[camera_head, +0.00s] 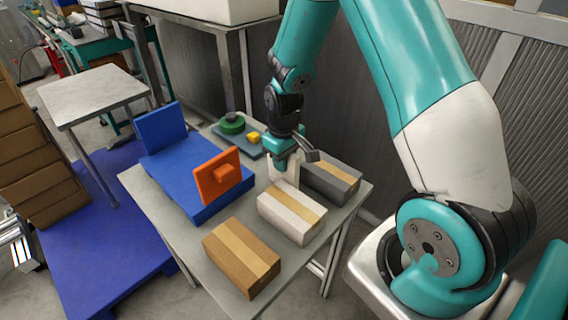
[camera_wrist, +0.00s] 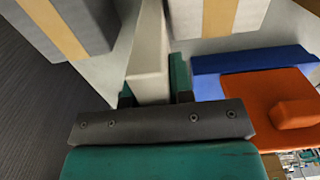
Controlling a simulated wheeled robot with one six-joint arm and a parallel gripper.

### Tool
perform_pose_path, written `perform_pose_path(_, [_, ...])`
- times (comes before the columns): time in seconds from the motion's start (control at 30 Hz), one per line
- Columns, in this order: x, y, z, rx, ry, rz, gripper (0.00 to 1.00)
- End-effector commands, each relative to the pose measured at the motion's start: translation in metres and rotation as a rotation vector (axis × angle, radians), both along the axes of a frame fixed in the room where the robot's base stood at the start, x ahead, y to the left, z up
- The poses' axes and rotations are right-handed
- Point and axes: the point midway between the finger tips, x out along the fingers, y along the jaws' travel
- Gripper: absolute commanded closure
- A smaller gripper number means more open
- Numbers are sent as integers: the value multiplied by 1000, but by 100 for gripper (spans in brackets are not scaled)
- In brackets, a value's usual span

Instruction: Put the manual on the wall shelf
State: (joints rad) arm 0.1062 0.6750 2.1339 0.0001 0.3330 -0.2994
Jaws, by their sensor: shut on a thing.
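My gripper (camera_head: 287,156) is over the far part of the grey table, its jaws shut on a pale, flat slab. This slab (camera_head: 286,173) hangs down upright between the fingers, just behind the white box; I take it to be the manual, though no print shows. In the wrist view my gripper (camera_wrist: 153,92) has a finger on each side of the slab (camera_wrist: 150,50). Whether the slab's lower end touches the table or a box is unclear. I cannot make out a wall shelf in either view.
The grey table (camera_head: 226,262) holds a brown box (camera_head: 228,262), a white box (camera_head: 280,215) and a dark grey box (camera_head: 318,182). A blue tray (camera_head: 172,188) with an orange block (camera_head: 212,182) stands left of them. A green reel (camera_head: 232,124) lies behind. A corrugated wall (camera_head: 350,110) rises behind.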

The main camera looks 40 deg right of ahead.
Motion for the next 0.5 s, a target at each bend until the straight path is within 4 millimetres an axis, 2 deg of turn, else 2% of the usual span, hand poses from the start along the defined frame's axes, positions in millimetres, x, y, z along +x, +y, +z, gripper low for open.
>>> perform_pose_path(0.13, [0, 0, -14, 0, 1, 0, 100])
perform_pose_path(0.5, [0, 0, -19, 0, 0, 0, 100])
